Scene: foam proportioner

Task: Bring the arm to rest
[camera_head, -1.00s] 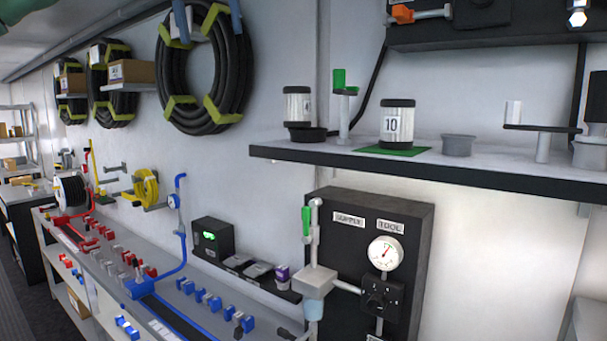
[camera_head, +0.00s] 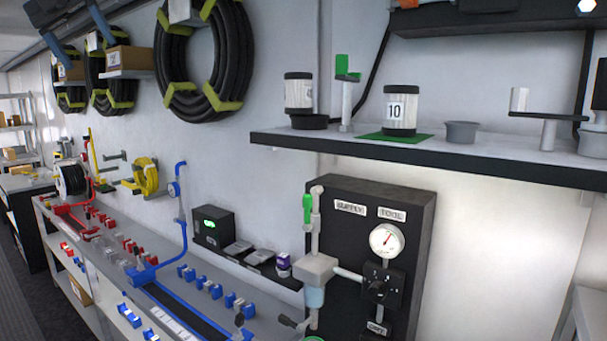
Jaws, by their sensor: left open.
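My left gripper (camera_head: 82,40) is at the upper left of the head view, in front of the wall with the hose coils. Its two blue fingers are apart, with nothing seen between them. It appears clear of the bench and the shelf. Part of my dark arm shows at the top left edge. My right gripper is not in view.
A shelf (camera_head: 370,152) on the right carries a jar marked 10 (camera_head: 401,111) on a green pad, another jar (camera_head: 298,93) and small cups. Below is a black panel with a gauge (camera_head: 387,240). A bench (camera_head: 105,249) with red and blue fittings runs along the wall. Hose coils (camera_head: 203,60) hang above.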

